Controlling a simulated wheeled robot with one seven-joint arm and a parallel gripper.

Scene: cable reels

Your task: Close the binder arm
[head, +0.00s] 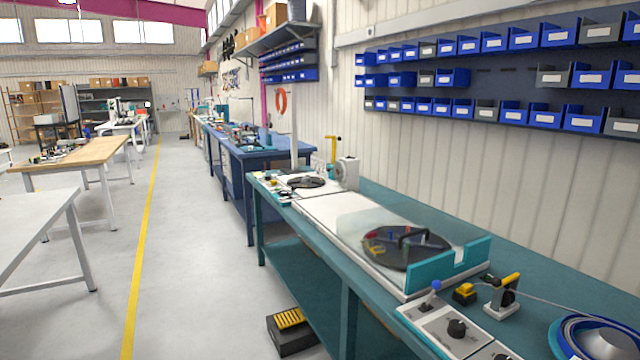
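I cannot tell for certain which part is the binder arm. A small stand with a raised, tilted yellow-and-black lever (509,281) is on the near right of the teal bench (570,240). A yellow upright with a short arm on top (333,140) stands farther along, beside a pale machine with a round face (347,173). Between them, a black reel disc (385,255) with a dark handle-like bar sits behind a clear cover (355,222). My gripper is not in view.
A control panel with a blue-knobbed lever (436,286) and black knobs is at the bench's front edge. A blue cable coil (562,338) lies at right. A black pedal box with a yellow top (291,319) is on the floor. The aisle at left is clear.

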